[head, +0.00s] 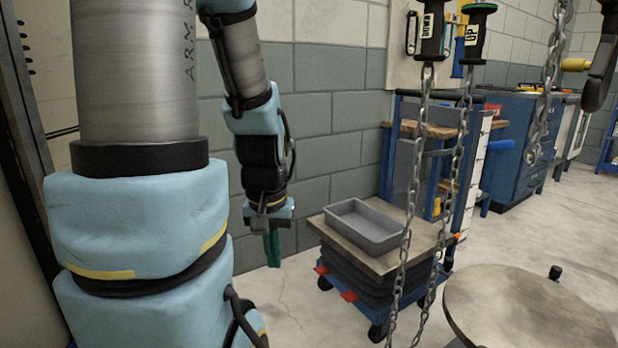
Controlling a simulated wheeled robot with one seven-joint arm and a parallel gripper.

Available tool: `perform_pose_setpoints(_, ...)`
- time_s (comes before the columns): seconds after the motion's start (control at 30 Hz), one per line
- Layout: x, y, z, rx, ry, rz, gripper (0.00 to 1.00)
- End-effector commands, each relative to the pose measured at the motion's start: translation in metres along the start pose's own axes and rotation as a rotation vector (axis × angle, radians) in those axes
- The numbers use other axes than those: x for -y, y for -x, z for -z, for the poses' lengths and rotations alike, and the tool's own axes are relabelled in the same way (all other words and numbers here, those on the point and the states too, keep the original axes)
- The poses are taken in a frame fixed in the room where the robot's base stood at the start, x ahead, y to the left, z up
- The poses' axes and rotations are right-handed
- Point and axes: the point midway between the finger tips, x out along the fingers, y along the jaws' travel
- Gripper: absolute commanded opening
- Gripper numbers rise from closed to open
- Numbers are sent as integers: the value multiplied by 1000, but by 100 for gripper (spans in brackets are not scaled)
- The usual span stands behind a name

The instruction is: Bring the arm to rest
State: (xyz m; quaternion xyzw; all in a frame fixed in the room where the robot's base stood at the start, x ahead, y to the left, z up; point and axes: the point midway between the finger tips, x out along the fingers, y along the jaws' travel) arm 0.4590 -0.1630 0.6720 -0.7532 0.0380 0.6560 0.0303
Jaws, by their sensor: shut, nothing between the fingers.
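My arm (140,225) fills the left of the head view, with light blue joint covers and grey metal links. Its far part hangs down in front of the grey block wall. My gripper (272,262) points down at the arm's lower end, with green fingers shut and nothing between them. It hangs to the left of the lift cart, apart from it. The nearer joint cover hides part of the arm's links.
A blue lift cart (348,296) carries a board (396,262) with an empty grey tray (362,205). Hanging chains (411,200) with DOWN and UP handles cross in front. A round table top (527,312) stands front right. Blue cabinets (512,150) line the back. Floor shows between gripper and cart.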

Motion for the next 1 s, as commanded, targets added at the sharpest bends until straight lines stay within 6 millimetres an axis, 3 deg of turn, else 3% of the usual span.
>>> perform_pose_setpoints(0.03,0,27,4,-1,-1,0,0)
perform_pose_setpoints(0.7,-1,227,32,-1,-3,0,0)
perform_pose_setpoints(0.83,-1,251,35,-1,-3,0,0)
perform_pose_setpoints(1.0,-1,264,37,-1,-3,0,0)
